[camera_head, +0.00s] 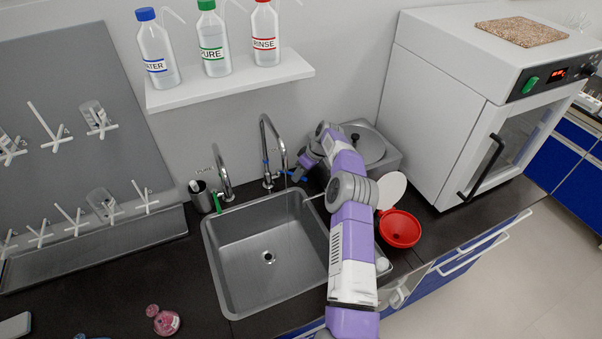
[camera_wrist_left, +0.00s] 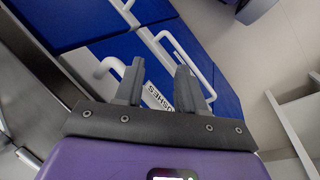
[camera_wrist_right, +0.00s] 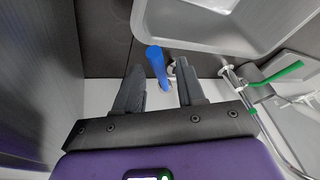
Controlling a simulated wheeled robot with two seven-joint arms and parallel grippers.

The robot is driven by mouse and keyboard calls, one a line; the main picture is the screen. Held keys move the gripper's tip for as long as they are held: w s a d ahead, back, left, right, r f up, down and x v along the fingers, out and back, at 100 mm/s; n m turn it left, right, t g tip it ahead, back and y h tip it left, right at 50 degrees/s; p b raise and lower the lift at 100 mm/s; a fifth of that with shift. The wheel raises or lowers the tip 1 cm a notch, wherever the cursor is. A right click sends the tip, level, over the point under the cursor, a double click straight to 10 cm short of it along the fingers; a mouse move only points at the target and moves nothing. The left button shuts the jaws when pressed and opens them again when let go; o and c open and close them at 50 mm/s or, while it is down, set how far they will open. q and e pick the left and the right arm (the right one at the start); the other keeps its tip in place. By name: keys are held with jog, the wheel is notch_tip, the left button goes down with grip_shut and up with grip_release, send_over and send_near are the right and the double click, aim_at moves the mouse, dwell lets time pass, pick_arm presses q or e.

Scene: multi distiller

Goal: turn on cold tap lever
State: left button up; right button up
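The tall tap (camera_head: 272,150) stands behind the sink (camera_head: 268,255), with a blue lever (camera_head: 298,177) at its right side. In the right wrist view the blue lever (camera_wrist_right: 157,66) lies just beyond my right fingertips, in line with the gap between them. My right gripper (camera_wrist_right: 158,88) is open and empty; in the head view it is small and partly hidden by its own arm beside the tap. My left gripper (camera_wrist_left: 157,80) shows only in its wrist view, open and empty, facing blue cabinet fronts. I cannot tell whether water runs.
A second tap (camera_head: 223,175) with a green handle (camera_head: 217,203) stands to the left. A grey lidded device (camera_head: 367,145) and a red bowl (camera_head: 399,229) are to the right of the sink. A bottle shelf (camera_head: 230,82) hangs above. The sink basin is empty.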

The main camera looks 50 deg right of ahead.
jog(key=v, duration=0.7)
jog(key=shift+r, duration=0.3)
dwell(0.4)
